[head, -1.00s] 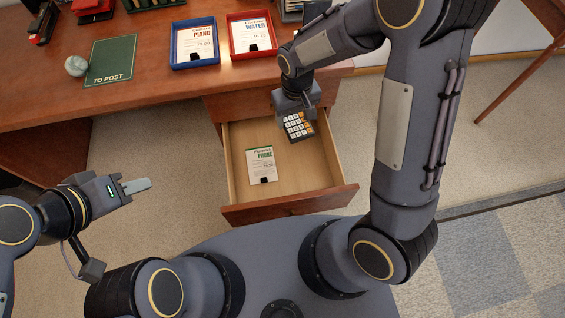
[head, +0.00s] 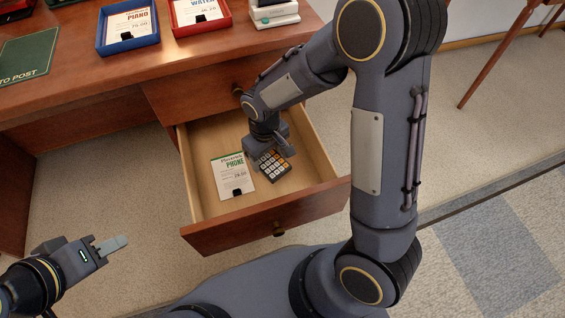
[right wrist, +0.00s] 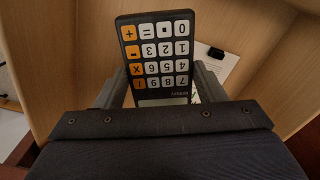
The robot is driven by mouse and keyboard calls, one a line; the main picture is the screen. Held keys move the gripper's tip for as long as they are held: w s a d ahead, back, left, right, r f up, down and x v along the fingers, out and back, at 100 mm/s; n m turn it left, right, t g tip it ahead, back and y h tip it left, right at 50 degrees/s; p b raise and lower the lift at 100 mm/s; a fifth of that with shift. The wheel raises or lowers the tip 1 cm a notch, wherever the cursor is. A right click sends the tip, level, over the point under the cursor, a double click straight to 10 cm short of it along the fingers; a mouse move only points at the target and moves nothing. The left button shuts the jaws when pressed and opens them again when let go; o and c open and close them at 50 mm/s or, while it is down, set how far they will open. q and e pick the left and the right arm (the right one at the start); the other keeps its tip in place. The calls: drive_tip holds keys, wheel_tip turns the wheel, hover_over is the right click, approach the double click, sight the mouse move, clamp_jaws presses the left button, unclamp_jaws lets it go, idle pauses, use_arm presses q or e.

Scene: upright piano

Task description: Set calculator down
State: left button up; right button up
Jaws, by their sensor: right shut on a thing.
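The calculator (head: 272,165) is dark with white and orange keys. It is inside the open drawer (head: 205,205), to the right of the PHONE bill. My right gripper (head: 266,150) reaches down into the drawer and is shut on it. In the right wrist view the calculator (right wrist: 160,52) sits between the two fingers, keys facing the camera. Whether it touches the drawer floor I cannot tell. My left gripper (head: 112,245) is away at the lower left, over the floor; its fingers look close together, but any gap is unclear.
The PHONE bill (head: 232,178) with a black clip lies on the drawer floor. The drawer walls stand close around my right gripper. On the desk (head: 75,85) are a blue tray (head: 128,43), a red tray (head: 202,26) and a green TO POST mat (head: 28,57).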

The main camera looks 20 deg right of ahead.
drive_tip(key=b, duration=0.3)
hover_over(289, 161)
drive_tip(key=s+a, duration=0.1)
drive_tip(key=s, duration=0.1)
wheel_tip(289, 161, down, 7)
drive_tip(key=shift+a+r, duration=0.1)
drive_tip(key=shift+d+f+b, duration=0.15)
drive_tip(key=shift+f+b, duration=0.3)
drive_tip(key=shift+f, duration=0.4)
drive_tip(key=shift+d+f+b, duration=0.1)
drive_tip(key=shift+f+b, duration=0.3)
drive_tip(key=shift+f, duration=0.45)
drive_tip(key=shift+f, duration=0.15)
drive_tip(key=o, duration=1)
drive_tip(key=shift+o, duration=0.2)
